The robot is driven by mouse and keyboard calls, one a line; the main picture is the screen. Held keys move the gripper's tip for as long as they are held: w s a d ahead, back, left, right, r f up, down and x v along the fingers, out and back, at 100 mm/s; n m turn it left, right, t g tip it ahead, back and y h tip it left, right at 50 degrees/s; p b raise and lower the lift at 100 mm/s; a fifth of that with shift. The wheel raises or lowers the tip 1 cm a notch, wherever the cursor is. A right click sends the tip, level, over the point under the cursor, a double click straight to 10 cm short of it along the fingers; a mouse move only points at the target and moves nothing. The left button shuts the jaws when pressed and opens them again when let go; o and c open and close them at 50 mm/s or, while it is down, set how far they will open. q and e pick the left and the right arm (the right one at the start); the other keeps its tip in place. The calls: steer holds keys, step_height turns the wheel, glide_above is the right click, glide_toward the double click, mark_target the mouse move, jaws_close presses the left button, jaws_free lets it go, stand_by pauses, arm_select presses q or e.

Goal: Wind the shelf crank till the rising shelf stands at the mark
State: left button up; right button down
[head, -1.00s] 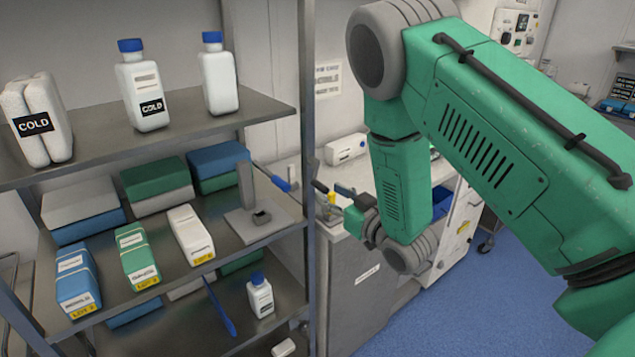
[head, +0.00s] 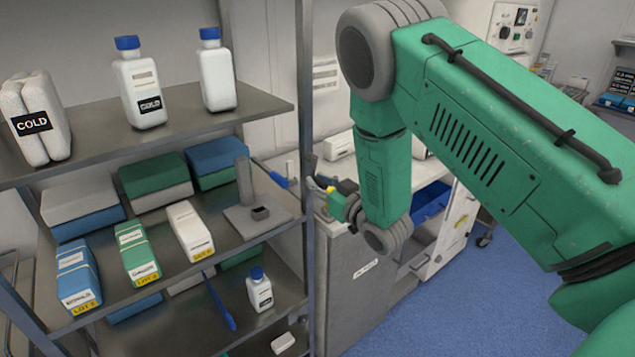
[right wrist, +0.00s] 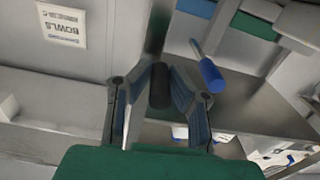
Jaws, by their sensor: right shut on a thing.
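My right gripper (head: 327,188) is beside the right post of the shelf rack. In the right wrist view, its two fingers (right wrist: 158,98) are shut on a dark, upright cylinder, which looks like the crank's knob (right wrist: 158,85). The rest of the crank is mostly hidden by the gripper and the post. The rack has an upper shelf (head: 190,120), a middle shelf (head: 205,262) and a lower shelf (head: 255,325). I cannot tell which one rises, and I see no clear height mark. My left gripper is not in view.
Bottles (head: 140,85) and a COLD pack (head: 38,120) stand on the upper shelf. Boxes (head: 137,253) and a grey stand (head: 258,218) occupy the middle one. A small bottle (head: 260,290) is below. A grey cabinet (head: 345,285) adjoins the rack; the blue floor (head: 460,320) is open.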

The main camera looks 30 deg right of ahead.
steer(key=shift+a+r+m, duration=0.1)
steer(key=shift+a+m, duration=0.05)
steer(key=shift+m, duration=0.35)
stand_by(0.3)
steer(key=shift+s+a+r+m+b, duration=0.1)
steer(key=shift+a+r+m+b, duration=0.45)
steer(key=shift+m, duration=1.85)
steer(key=shift+w+a+r+m, duration=0.1)
steer(key=shift+a+r+m, duration=0.2)
steer(key=shift+r+m, duration=1.35)
steer(key=shift+s+a+f+m+b, duration=0.1)
steer(key=shift+a+m+b, duration=0.3)
steer(key=shift+m, duration=2.75)
steer(key=shift+r, duration=0.1)
steer(key=c, duration=1.5)
jaws_free()
steer(key=shift+d, duration=0.1)
